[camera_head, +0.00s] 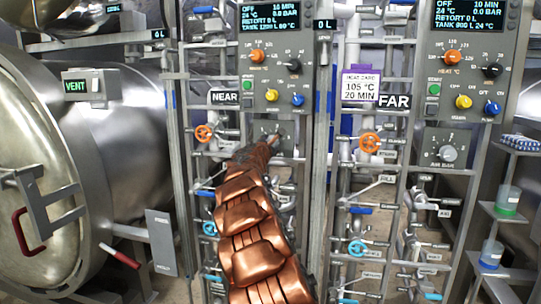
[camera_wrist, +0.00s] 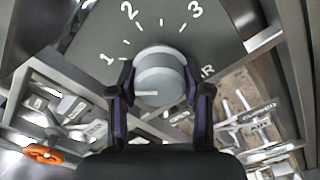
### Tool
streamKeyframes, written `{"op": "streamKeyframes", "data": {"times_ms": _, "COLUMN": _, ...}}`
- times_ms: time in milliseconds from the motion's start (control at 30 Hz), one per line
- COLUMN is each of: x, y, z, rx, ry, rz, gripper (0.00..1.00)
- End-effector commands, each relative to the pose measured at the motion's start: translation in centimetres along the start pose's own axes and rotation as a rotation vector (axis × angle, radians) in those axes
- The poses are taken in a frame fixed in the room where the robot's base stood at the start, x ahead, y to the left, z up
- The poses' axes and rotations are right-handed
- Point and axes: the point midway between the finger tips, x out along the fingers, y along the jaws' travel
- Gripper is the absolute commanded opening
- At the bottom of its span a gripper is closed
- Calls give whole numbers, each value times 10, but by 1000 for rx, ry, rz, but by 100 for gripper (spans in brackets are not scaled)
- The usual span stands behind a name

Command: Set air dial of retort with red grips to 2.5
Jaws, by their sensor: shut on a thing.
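My gripper (camera_wrist: 158,82) is shut on the grey air dial (camera_wrist: 160,62), one finger on each side of it. The scale plate (camera_wrist: 150,30) around the dial shows 1, 2 and 3. A pale line shows on the dial's face towards its lower left; which number it marks I cannot tell. In the head view my gripper (camera_head: 270,138) is at the lower plate of the panel marked NEAR, and largely hides the dial there. The big steel retort (camera_head: 135,150) at the left has a dark red door handle (camera_head: 20,232) and a red-gripped lever (camera_head: 120,256).
The panel marked FAR (camera_head: 394,101) stands to the right, with its own air dial (camera_head: 448,153). Pipes, orange handwheels (camera_head: 204,133) and blue valve handles surround my arm. Above the held dial are a yellow knob (camera_head: 271,95) and a blue knob (camera_head: 297,99).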

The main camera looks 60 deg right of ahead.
Motion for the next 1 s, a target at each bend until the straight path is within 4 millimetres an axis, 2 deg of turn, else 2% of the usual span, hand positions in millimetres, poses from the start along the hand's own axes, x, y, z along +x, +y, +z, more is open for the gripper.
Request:
{"op": "streamKeyframes", "data": {"times_ms": 33, "x": 0, "y": -2, "z": -6, "rx": 48, "ry": 2, "rz": 3, "gripper": 13}}
{"op": "streamKeyframes", "data": {"times_ms": 1000, "x": 0, "y": -1, "z": -4, "rx": 967, "ry": 2, "rz": 0, "gripper": 13}}
